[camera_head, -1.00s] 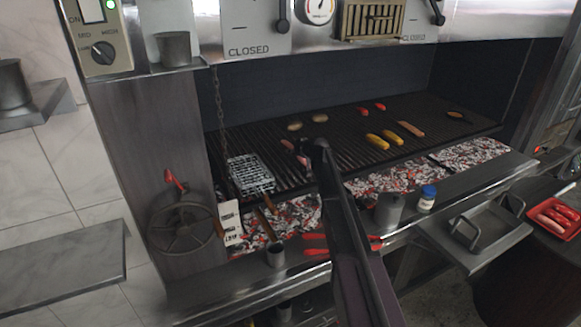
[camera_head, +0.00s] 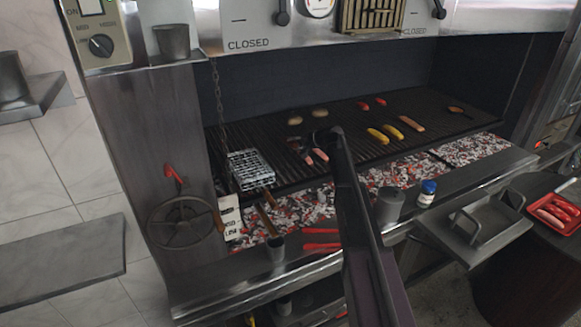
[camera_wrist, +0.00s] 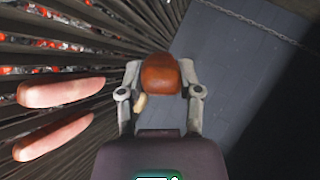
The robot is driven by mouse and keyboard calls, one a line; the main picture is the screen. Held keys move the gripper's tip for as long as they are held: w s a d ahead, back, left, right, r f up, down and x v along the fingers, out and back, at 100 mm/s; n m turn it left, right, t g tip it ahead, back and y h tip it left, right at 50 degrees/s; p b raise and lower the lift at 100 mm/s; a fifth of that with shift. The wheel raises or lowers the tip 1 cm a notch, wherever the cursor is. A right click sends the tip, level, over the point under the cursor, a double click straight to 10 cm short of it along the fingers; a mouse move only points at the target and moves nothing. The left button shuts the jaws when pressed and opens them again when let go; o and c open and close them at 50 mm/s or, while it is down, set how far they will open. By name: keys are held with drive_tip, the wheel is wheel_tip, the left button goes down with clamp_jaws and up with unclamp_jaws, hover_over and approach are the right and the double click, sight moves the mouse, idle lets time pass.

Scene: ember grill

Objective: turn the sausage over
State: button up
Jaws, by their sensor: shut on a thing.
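My gripper (camera_wrist: 160,88) is shut on a glossy reddish-brown sausage (camera_wrist: 160,75), seen nearly end-on between the two fingertips in the wrist view. Its far end and underside are hidden. In the head view my gripper (camera_head: 322,137) is over the left-middle part of the grill grate (camera_head: 350,120), and my arm hides most of what it holds. Two pale pink sausages (camera_wrist: 58,92) lie on the grate to the left in the wrist view, apart from my gripper. They also show just below my gripper in the head view (camera_head: 320,155).
Yellow corn (camera_head: 378,136), red pieces (camera_head: 380,102) and round tan items (camera_head: 295,121) lie on the grate. A wire basket (camera_head: 250,168) is at left. Glowing coals lie in front, with a metal cup (camera_head: 389,205) and blue-capped jar (camera_head: 427,192) on the front ledge.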

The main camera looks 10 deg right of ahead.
drive_tip(key=m+b, duration=0.1)
drive_tip(key=m, duration=0.1)
drive_tip(key=m+y+b, duration=0.1)
drive_tip(key=m, duration=0.2)
drive_tip(key=shift+y, duration=0.3)
drive_tip(key=m+t+b, duration=0.1)
drive_tip(key=m, duration=0.2)
drive_tip(key=m+t, duration=0.1)
drive_tip(key=m, duration=0.3)
drive_tip(key=shift+a+r+m+t+b, duration=0.1)
drive_tip(key=shift+r+m+t+b, duration=0.05)
drive_tip(key=shift+m+t+b, duration=0.2)
drive_tip(key=m, duration=0.2)
drive_tip(key=m+t+h, duration=0.1)
drive_tip(key=m, duration=0.2)
drive_tip(key=m+t+h, duration=0.1)
drive_tip(key=m, duration=0.1)
drive_tip(key=shift+w+a+r, duration=0.1)
drive_tip(key=shift+r, duration=0.15)
drive_tip(key=shift+r+m+t+h+p, duration=0.1)
drive_tip(key=shift+m+t+h+p, duration=0.25)
drive_tip(key=shift+m+h, duration=0.95)
drive_tip(key=shift+r+m+t+h+p, duration=0.15)
drive_tip(key=shift+m+h+p, duration=0.25)
drive_tip(key=shift+m, duration=1.75)
